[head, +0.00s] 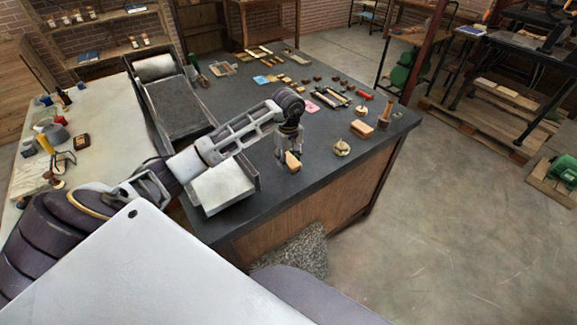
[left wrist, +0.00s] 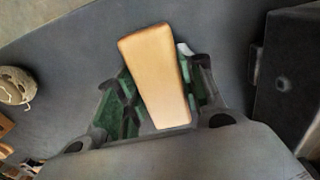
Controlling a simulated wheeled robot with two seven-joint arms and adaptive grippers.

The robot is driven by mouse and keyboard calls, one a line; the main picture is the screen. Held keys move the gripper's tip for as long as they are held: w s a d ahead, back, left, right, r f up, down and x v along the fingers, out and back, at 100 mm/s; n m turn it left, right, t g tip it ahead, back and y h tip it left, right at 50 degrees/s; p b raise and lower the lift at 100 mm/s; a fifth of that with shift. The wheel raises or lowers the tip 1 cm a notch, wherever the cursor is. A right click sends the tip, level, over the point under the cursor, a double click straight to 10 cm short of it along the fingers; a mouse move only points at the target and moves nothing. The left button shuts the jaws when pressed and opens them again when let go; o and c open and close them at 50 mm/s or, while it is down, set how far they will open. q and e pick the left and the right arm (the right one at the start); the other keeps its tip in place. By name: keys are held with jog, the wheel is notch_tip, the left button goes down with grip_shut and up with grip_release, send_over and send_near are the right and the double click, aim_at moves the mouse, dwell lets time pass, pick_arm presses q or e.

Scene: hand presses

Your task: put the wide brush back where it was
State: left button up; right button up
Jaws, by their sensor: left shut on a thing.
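My left gripper (head: 288,157) is shut on a tan wooden piece, which I take to be the wide brush (head: 293,161). It hangs over the dark tabletop near the front edge, just right of the press's pale bed. In the left wrist view the wide brush (left wrist: 158,75) is a smooth, tapered wooden block between the green-padded fingers. My right gripper is not in view.
The press with a pale bed (head: 223,187) stands close left of the gripper; its dark side shows in the left wrist view (left wrist: 288,85). A twine ball (head: 341,149), a wooden block (head: 361,129) and a wooden-handled tool (head: 386,112) stand to the right. Small type and tools lie behind.

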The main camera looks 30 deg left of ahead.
aim_at(289, 158)
pick_arm(q)
jog(key=shift+f+p, duration=0.3)
jog(key=shift+f, duration=1.35)
jog(key=shift+f, duration=0.2)
jog(key=o, duration=1)
jog(key=shift+r, duration=0.2)
jog(key=shift+r, duration=0.15)
jog(key=shift+r+b, duration=1.2)
jog(key=shift+r, duration=4.65)
